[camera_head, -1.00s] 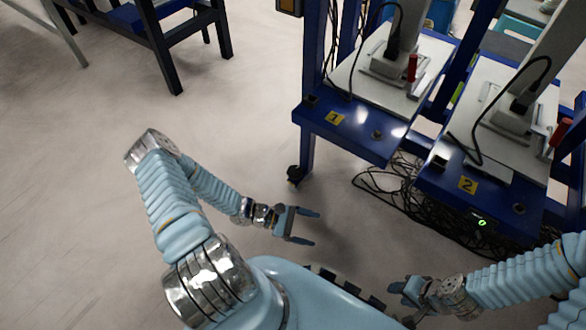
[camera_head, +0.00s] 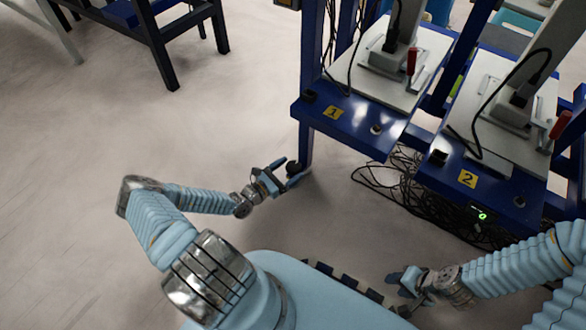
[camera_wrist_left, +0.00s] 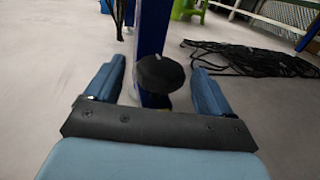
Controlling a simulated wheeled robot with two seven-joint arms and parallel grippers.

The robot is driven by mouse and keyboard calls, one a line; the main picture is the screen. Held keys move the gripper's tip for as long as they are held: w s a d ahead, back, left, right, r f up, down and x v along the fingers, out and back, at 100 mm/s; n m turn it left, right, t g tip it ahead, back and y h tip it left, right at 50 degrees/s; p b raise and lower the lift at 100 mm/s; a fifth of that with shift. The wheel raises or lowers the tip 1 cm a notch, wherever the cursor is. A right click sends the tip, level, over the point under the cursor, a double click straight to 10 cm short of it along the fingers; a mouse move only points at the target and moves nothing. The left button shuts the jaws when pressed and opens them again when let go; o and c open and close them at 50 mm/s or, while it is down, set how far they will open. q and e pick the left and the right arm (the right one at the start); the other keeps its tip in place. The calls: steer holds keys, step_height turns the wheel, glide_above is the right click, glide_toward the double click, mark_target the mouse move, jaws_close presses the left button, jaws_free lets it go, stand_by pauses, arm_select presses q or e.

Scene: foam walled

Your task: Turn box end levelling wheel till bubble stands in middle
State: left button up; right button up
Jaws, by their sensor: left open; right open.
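A black round wheel (camera_head: 292,167) sits low at the front left leg of the blue stand (camera_head: 345,128). In the left wrist view the wheel (camera_wrist_left: 160,73) shows between my fingers, in front of the blue leg (camera_wrist_left: 152,30). My left gripper (camera_head: 287,172) is open, with a finger on either side of the wheel; gaps show between wheel and fingers. My right gripper (camera_head: 397,291) is open and empty, low near my base, apart from the stand. A small green-lit spot (camera_head: 482,216) is on the stand's front edge; I cannot make out a bubble.
Black cables (camera_head: 385,178) lie tangled on the floor under the stand, also in the left wrist view (camera_wrist_left: 250,58). Yellow labels 1 (camera_head: 333,112) and 2 (camera_head: 467,178) mark its two stations. A dark-legged table (camera_head: 165,45) stands at upper left. The floor between is clear.

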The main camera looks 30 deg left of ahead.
arm_select(q)
steer(key=shift+x, duration=1.1)
steer(key=shift+c, duration=0.2)
steer(key=c, duration=0.9)
steer(key=shift+h, duration=0.3)
